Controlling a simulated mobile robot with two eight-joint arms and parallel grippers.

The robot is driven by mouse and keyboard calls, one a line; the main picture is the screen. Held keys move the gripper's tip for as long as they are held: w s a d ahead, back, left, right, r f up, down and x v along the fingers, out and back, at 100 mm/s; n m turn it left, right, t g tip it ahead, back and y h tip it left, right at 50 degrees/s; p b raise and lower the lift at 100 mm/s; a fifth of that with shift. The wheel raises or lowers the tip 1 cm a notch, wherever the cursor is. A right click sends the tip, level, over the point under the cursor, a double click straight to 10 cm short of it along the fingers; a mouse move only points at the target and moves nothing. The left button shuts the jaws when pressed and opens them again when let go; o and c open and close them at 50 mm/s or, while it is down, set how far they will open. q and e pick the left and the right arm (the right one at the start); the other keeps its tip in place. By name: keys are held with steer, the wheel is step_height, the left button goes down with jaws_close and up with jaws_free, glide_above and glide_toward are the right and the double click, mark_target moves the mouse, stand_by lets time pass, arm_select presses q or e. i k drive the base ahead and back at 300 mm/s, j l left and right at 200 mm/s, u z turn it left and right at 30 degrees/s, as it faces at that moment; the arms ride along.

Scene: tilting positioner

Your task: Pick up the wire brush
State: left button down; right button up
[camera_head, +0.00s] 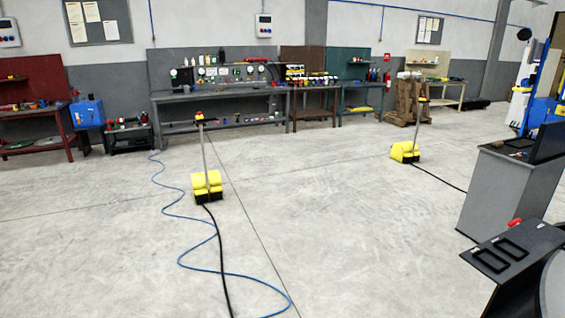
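I cannot make out a wire brush for certain. A small brownish item (519,142) lies on top of the grey cabinet (505,192) at the right; it is too small to identify. A small red item (514,222) shows at the edge of a dark panel with rectangular recesses (512,250) at the lower right. Many small tools on the far benches are too small to tell apart. Neither of my grippers is in view.
Two yellow foot-pedal units with upright posts stand on the floor, one left of centre (207,187) and one farther right (405,152). A blue hose (172,211) and black cables cross the floor. Workbenches (220,94) line the back wall.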

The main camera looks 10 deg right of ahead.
mark_target(497, 144)
steer(key=i+l+u, duration=0.25)
steer(key=i, duration=1.35)
steer(key=i+z, duration=0.3)
steer(key=i, duration=0.15)
steer(key=i+j+z, duration=0.1)
steer(key=i+z, duration=0.25)
steer(key=i+j+z, duration=0.3)
steer(key=i, duration=0.2)
steer(key=i+l+z, duration=0.15)
steer(key=i+z, duration=0.3)
steer(key=i+l+z, duration=0.1)
steer(key=i+z, duration=0.15)
steer(key=z, duration=0.2)
steer(key=i+z, duration=0.3)
steer(key=z, duration=0.15)
steer(key=i+z, duration=0.15)
steer(key=i, duration=0.5)
steer(key=i+z, duration=0.15)
steer(key=i, duration=0.5)
steer(key=i+z, duration=0.15)
steer(key=i, duration=0.45)
steer(key=i+j+z, duration=0.15)
steer(key=i, duration=0.5)
steer(key=z, duration=2.75)
